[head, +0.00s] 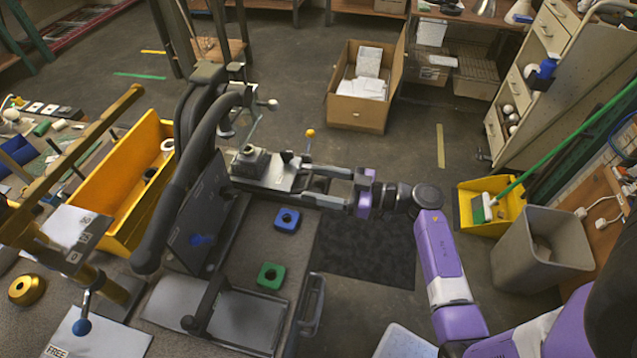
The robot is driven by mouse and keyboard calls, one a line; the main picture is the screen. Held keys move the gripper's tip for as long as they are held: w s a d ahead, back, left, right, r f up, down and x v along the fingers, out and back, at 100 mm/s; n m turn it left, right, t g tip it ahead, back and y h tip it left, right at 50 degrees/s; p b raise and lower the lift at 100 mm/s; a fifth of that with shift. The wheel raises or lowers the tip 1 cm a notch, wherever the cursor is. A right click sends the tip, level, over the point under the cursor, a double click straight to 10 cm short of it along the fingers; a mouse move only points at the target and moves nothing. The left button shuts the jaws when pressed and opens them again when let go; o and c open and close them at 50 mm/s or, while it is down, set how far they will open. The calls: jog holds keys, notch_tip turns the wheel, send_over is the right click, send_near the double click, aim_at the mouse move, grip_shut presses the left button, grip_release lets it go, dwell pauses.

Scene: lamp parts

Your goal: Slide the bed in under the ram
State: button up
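A dark grey press frame with a thick curved arm (192,150) stands left of centre. A light grey metal plate on a slide, which looks like the bed (283,176), lies at its right side. A small block (250,160) sits at the plate's left end; I cannot tell whether it is the ram. My gripper (298,182) comes in from the right with its two fingers wide apart, at the plate's right end. I cannot tell whether the fingers touch the plate. A thin lever with a yellow knob (310,133) rises just behind it.
A blue square part (287,219) and a green one (271,275) lie on the grey bench in front. A yellow bin (120,190) stands left of the press. A cardboard box (368,85) is on the floor behind. Open floor lies behind my gripper.

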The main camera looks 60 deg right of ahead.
aim_at(301, 188)
jog(key=shift+a, duration=0.1)
grip_shut()
jog(key=p+x, duration=0.1)
jog(key=x, duration=0.2)
jog(key=shift+w+a+r+p, duration=0.15)
jog(key=shift+r+p, duration=0.05)
jog(key=shift+p, duration=0.2)
jog(key=shift+w+a+f, duration=0.15)
jog(key=shift+w, duration=0.25)
jog(key=o, duration=1.1)
grip_release()
jog(key=shift+c, duration=0.2)
